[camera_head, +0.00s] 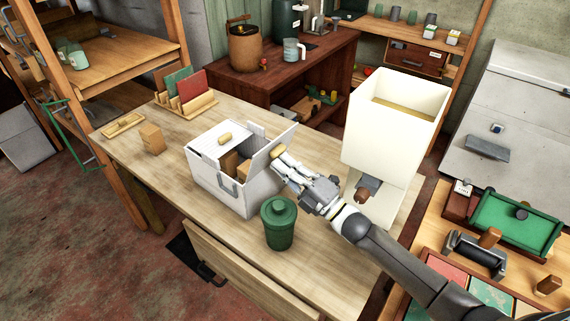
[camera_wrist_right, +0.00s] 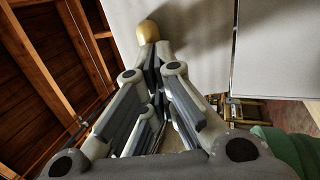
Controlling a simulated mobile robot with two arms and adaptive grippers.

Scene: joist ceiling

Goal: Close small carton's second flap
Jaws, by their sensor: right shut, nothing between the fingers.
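The small white carton (camera_head: 228,193) stands on the wooden table. One flap (camera_head: 207,147), with a wooden knob (camera_head: 225,137), lies over its left part. The second flap (camera_head: 267,151) stands raised and tilted at the right side, so the carton is partly open and brown blocks (camera_head: 230,163) show inside. My right gripper (camera_head: 281,160) is shut and empty at the outer face of the raised flap, by its wooden knob (camera_head: 278,151). The knob also shows at the fingertips in the right wrist view (camera_wrist_right: 148,30); I cannot tell whether they touch. My left gripper is not in view.
A green lidded canister (camera_head: 279,225) stands close in front of the carton, beside my right arm. A tall cream container (camera_head: 385,135) stands to the right. A small wooden block (camera_head: 152,138) and a file rack (camera_head: 187,103) are at the left. The table's front left is clear.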

